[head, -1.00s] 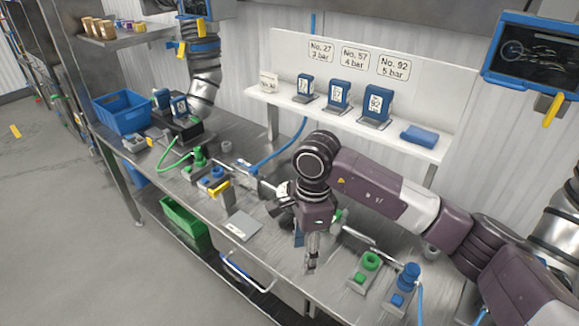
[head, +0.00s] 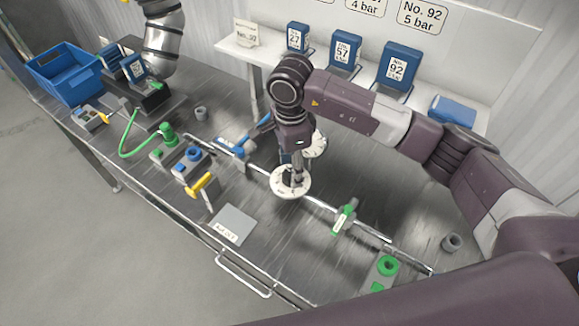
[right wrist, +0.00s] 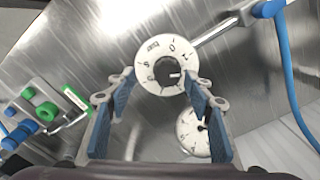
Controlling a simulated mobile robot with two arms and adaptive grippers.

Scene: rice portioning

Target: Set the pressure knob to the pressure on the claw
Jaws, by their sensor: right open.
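The white pressure knob (head: 290,182) has a numbered dial and sits on the steel pipe along the bench. It also shows in the right wrist view (right wrist: 152,82), with a dark hub and a pale mark. My right gripper (head: 294,172) is over it. In the right wrist view its blue-padded fingers are open, one on each side of the dial; I cannot tell whether they touch it. A white gauge (head: 317,146) with a dark needle stands behind. A blue numbered claw (head: 135,68) sits in the black holder at left; its number is too small to read. My left gripper is out of view.
Blue units marked 27 (head: 297,38), 57 (head: 344,50) and 92 (head: 398,66) stand on the shelf. The sign for No. 92 (head: 428,16) reads 5 bar. A green valve (head: 345,216), a yellow handle (head: 201,185) and a grey plate (head: 233,225) are near the pipe.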

